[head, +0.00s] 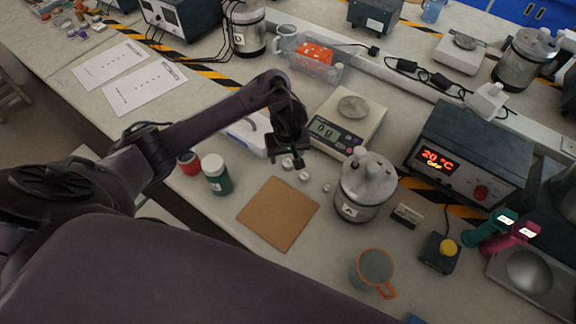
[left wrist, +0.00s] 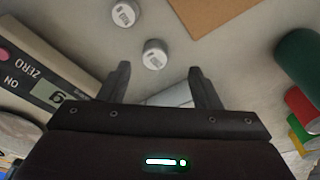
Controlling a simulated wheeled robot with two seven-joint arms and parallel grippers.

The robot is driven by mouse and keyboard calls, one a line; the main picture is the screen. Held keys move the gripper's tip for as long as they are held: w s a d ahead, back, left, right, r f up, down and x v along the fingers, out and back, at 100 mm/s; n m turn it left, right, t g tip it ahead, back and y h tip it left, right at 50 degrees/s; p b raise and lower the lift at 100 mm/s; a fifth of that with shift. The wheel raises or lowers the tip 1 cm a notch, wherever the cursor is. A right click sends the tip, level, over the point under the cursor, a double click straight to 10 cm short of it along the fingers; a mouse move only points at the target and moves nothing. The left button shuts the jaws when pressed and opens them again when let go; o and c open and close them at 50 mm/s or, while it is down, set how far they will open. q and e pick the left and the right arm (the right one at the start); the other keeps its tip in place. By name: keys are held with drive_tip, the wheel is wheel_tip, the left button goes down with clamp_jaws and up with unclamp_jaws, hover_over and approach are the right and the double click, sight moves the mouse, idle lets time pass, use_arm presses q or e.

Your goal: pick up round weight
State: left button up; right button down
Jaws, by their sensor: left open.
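Small round metal weights lie on the bench between the balance and the cork mat. One weight (head: 287,163) is right at my left gripper's fingertips in the head view. A second weight (head: 304,176) and a third (head: 326,188) lie farther right. The left wrist view shows a weight (left wrist: 155,54) just ahead of the fingertips and another (left wrist: 125,12) beyond it. My left gripper (head: 286,160) points down, open, with its fingers (left wrist: 159,67) spread. A pale object shows between them, partly hidden by the gripper body; I cannot tell what it is. My right gripper is not seen.
The balance (head: 322,143) stands close to the gripper's right. A cork mat (head: 258,226) lies in front, a green jar (head: 216,182) and red container (head: 189,163) to the left. A steel canister (head: 366,195) and mug (head: 370,268) stand to the right.

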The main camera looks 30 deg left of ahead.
sight(288, 163)
use_arm(q)
drive_tip(key=f, duration=0.2)
drive_tip(key=shift+w+f, duration=0.35)
drive_tip(key=shift+w, duration=0.05)
drive_tip(key=shift+w+a+f+b, duration=0.1)
drive_tip(key=shift+f+b, duration=0.1)
drive_tip(key=shift+f, duration=0.4)
drive_tip(key=shift+w+f+b, duration=0.1)
drive_tip(key=shift+f+b, duration=0.05)
drive_tip(key=shift+f, duration=0.4)
drive_tip(key=c, duration=1.1)
drive_tip(key=shift+c, duration=0.5)
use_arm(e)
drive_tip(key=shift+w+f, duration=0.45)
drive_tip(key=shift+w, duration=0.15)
use_arm(q)
drive_tip(key=shift+r, duration=0.15)
